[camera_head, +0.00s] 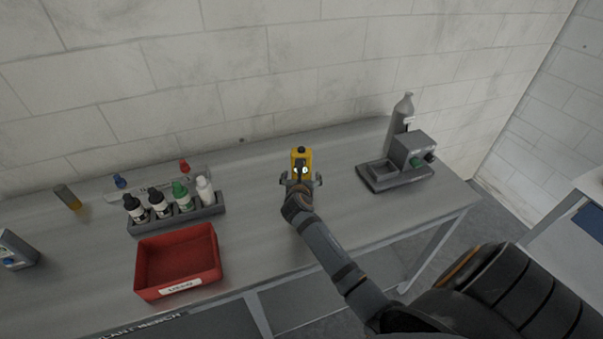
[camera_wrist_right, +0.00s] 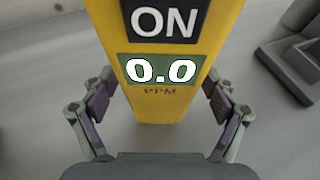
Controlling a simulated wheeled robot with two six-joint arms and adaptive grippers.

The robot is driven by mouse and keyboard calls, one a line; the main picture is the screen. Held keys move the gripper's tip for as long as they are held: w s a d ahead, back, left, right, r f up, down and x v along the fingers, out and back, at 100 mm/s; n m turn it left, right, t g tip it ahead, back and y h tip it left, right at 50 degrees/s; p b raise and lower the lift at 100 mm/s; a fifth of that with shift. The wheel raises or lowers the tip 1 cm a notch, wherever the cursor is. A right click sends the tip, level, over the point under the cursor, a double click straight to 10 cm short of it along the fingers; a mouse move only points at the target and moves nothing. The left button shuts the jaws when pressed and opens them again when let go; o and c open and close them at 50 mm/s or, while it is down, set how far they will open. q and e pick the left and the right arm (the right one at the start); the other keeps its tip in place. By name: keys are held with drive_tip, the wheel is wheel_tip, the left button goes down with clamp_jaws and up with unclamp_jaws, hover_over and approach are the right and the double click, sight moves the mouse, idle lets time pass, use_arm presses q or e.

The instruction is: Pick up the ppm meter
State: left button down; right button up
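The ppm meter is a yellow upright device (camera_head: 301,155) near the back middle of the grey bench. In the right wrist view the meter (camera_wrist_right: 155,100) fills the middle, with a black "ON" label and a green display reading 0.0 PPM. My right gripper (camera_head: 301,181) is in front of the meter. The meter's lower front is partly hidden by the gripper in the head view. My left gripper is not in view.
A red bin (camera_head: 178,262) and a rack of several dropper bottles (camera_head: 178,212) stand left on the bench (camera_head: 265,215). A grey device (camera_head: 395,172) with a grey bottle (camera_head: 401,115) stands right. The wall is close behind.

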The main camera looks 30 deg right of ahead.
drive_tip(key=shift+a, duration=0.1)
drive_tip(key=c, duration=1.3)
drive_tip(key=shift+r, duration=0.1)
drive_tip(key=shift+c, duration=0.2)
drive_tip(key=shift+r, duration=0.3)
drive_tip(key=s+d+r, duration=0.1)
drive_tip(key=s+r, duration=1.1)
drive_tip(key=s, duration=0.2)
drive_tip(key=shift+r+b, duration=0.15)
drive_tip(key=shift+b, duration=0.25)
